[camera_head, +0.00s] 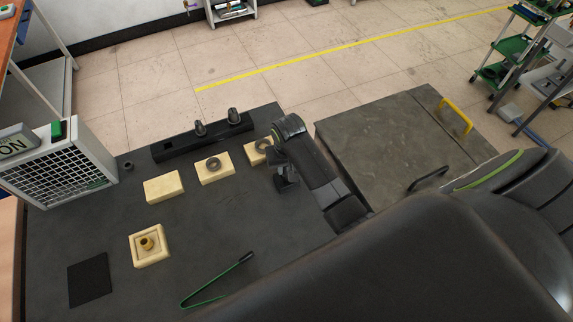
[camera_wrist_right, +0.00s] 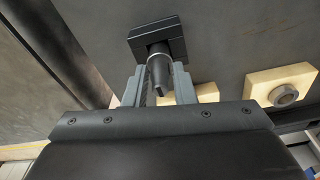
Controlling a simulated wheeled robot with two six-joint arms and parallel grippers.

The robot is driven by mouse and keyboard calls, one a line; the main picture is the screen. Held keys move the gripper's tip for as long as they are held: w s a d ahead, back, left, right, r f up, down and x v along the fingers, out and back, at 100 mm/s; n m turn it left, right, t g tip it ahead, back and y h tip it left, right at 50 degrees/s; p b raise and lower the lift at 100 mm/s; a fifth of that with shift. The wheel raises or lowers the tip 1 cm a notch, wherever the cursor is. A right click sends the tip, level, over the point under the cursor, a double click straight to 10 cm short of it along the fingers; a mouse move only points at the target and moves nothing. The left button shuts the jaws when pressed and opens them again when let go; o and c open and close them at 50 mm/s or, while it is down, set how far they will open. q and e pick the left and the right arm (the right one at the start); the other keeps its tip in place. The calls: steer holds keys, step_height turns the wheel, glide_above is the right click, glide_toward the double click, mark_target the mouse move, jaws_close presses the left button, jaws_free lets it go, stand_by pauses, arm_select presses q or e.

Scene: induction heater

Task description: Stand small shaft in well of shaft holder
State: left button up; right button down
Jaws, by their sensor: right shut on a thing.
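My right gripper (camera_head: 286,178) is low over the right part of the dark table. In the wrist view the right gripper (camera_wrist_right: 160,74) is shut on a small dark grey shaft (camera_wrist_right: 159,72) with a stepped end. Beyond the fingertips is a black block with a square opening, the shaft holder (camera_wrist_right: 176,29). The shaft's far end lines up with the opening; I cannot tell whether it is inside or just above. In the head view my gripper largely hides shaft and holder. My left gripper is not in view.
A long black rack (camera_head: 180,151) holds two dark upright parts. Pale yellow blocks (camera_head: 164,187), some with rings, stand beside it. A white meshed unit (camera_head: 62,178) stands left.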

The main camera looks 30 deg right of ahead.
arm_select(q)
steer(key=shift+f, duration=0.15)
arm_select(e)
steer(key=shift+f, duration=0.45)
steer(key=c, duration=1.1)
jaws_free()
steer(key=shift+r, duration=0.1)
